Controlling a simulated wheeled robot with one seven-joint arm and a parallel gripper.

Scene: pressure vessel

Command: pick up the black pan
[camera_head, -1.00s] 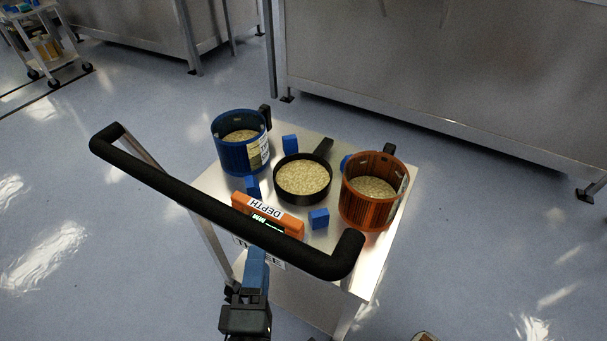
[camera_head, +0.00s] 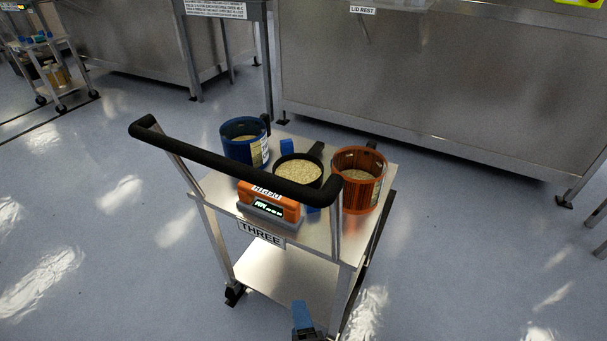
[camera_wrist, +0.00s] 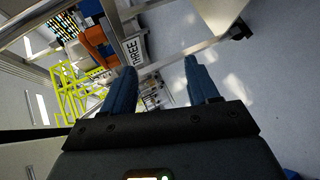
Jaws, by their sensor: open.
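The black pan (camera_head: 298,171) is a shallow round pan filled with a pale grainy material. It sits on the top of a steel cart, between a blue pot and an orange pot, with its handle (camera_head: 316,150) pointing to the back right. The black push bar of the cart crosses in front of its lower edge in the head view. My gripper (camera_head: 303,315) is at the bottom of the head view, low and in front of the cart. In the wrist view my gripper (camera_wrist: 155,85) has two blue fingers spread apart with nothing between them.
The blue pot (camera_head: 238,152) and orange pot (camera_head: 360,190) flank the pan closely. An orange depth gauge (camera_head: 268,203) and small blue blocks (camera_head: 287,146) are also on the cart (camera_head: 213,186). The black push bar (camera_head: 235,166) rises at the near side. Floor around the cart is clear.

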